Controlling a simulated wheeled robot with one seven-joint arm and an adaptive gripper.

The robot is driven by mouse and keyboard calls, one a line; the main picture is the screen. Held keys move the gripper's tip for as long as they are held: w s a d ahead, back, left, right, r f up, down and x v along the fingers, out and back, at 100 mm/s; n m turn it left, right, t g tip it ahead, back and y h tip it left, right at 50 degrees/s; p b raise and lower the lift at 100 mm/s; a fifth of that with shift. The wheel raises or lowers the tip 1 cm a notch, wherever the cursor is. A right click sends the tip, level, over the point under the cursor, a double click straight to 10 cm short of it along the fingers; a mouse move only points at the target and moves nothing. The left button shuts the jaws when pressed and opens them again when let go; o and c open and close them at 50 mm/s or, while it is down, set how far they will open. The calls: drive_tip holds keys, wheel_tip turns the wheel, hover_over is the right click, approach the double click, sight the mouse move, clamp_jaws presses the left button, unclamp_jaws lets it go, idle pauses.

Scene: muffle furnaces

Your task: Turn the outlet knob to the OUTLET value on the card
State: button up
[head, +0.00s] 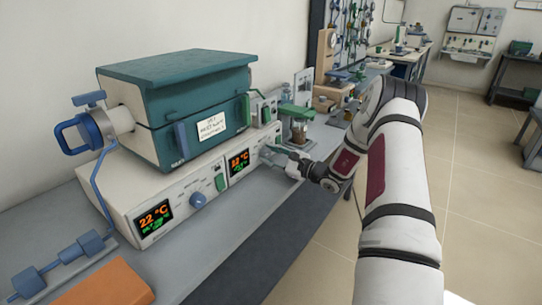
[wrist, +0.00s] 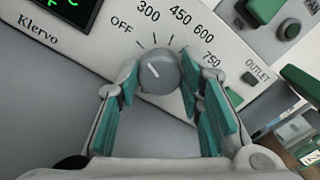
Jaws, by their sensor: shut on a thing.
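The grey round outlet knob (wrist: 158,72) shows in the wrist view below a printed scale running from OFF through 300, 450, 600 and 750. Its white pointer line slants to the upper left, toward the OFF side of the scale. My gripper (wrist: 160,80) has its teal fingers on both sides of the knob and is shut on it. In the head view my gripper (head: 278,158) is at the right end of the front panel and hides the knob. A white card (head: 213,125) is on the front of the teal furnace (head: 175,105); its text is too small to read.
The white control panel (head: 120,205) also carries a blue knob (head: 198,200), a left display (head: 156,216) and a right display (head: 239,164). A blue handle (head: 72,135) sticks out at left. A glass jar (head: 299,132) stands just beyond my gripper.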

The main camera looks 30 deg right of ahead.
drive_tip(key=m+p, duration=0.1)
drive_tip(key=m, duration=0.5)
drive_tip(key=shift+d, duration=0.1)
drive_tip(key=m+p, duration=0.1)
drive_tip(key=m, duration=0.3)
drive_tip(key=shift+m, duration=0.4)
drive_tip(key=o, duration=1.2)
drive_tip(key=shift+c, duration=0.2)
drive_tip(key=shift+s+d, duration=0.1)
drive_tip(key=v, duration=1.1)
drive_tip(key=shift+s, duration=0.4)
drive_tip(key=shift+d, duration=0.1)
